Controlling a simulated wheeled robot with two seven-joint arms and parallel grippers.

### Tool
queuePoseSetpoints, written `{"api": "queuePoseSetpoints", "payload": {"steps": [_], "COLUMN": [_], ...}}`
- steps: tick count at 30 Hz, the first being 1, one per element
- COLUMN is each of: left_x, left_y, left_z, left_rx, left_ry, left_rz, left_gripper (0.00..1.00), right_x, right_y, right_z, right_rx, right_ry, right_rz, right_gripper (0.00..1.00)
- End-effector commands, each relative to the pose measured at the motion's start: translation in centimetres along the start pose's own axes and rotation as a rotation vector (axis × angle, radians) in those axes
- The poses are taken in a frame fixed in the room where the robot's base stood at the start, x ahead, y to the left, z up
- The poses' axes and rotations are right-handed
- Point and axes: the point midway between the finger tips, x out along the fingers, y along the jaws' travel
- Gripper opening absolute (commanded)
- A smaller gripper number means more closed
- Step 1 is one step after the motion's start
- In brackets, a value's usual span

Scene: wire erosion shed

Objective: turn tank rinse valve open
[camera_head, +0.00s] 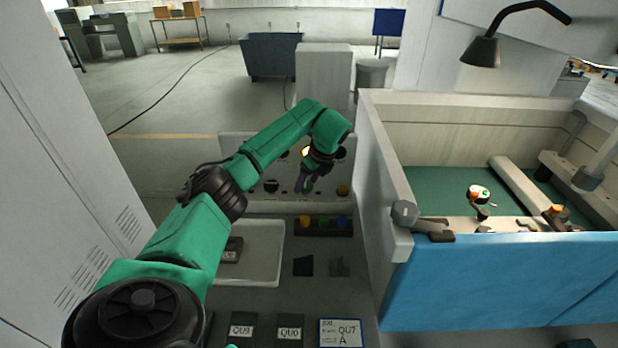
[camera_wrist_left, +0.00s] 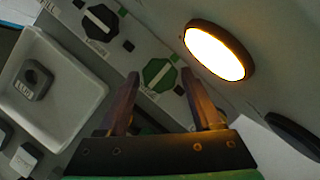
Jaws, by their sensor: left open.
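A control panel (camera_head: 240,183) with round rotary knobs stands ahead, left of the machine tank. A green knob (camera_wrist_left: 159,75) with a pale pointer bar shows in the left wrist view, between and beyond my fingertips. In the head view the green knob (camera_head: 308,188) is partly hidden by my left gripper (camera_head: 304,182). A black knob (camera_wrist_left: 102,22) with a white bar is to its left. The labels are too small to read, so I cannot tell which is the tank rinse valve. My left gripper is open and empty, pointing at the panel. My right gripper is out of view.
A lit round lamp (camera_wrist_left: 214,50) is close to my right-hand finger in the wrist view. A white tray (camera_head: 262,282) and several labelled blocks lie below. The blue-fronted tank (camera_head: 480,285) bounds the right side.

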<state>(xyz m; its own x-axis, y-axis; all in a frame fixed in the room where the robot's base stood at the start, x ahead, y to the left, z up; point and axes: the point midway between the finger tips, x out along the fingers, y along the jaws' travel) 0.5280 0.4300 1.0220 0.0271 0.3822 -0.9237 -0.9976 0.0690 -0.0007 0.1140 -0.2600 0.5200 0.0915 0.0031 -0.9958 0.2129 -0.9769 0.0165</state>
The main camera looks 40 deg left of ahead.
Motion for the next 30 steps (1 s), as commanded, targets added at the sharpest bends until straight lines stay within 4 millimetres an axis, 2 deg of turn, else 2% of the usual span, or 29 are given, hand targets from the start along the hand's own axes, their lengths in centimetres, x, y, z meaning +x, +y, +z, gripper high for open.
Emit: {"api": "queuePoseSetpoints", "payload": {"steps": [4,7,13,15,18,22,30], "left_x": [-1.1,-2.9,-8.5,-11.2,-13.5,-14.6,-14.5], "left_y": [-0.1,-0.1,-0.1,-0.1,-0.1,0.0,0.0], "left_z": [-0.1,-0.1,-0.1,0.3,0.3,0.2,0.0], "left_rx": [0.001,0.0,-0.002,0.0,0.0,-0.001,-0.001], "left_ry": [0.0,-0.001,-0.001,-0.002,-0.003,-0.002,0.0], "left_rz": [-0.005,-0.006,-0.009,-0.007,-0.005,-0.002,-0.001], "left_gripper": [0.67,0.67,0.67,0.67,0.67,0.67,0.67], "right_x": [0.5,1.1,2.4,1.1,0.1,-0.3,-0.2], "right_y": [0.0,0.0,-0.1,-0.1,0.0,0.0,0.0], "right_z": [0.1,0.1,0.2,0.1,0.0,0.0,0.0], "right_rx": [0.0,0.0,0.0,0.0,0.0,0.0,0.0], "right_ry": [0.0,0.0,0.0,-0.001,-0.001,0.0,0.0], "right_rz": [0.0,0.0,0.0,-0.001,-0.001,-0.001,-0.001], "right_gripper": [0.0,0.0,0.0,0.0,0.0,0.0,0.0]}}
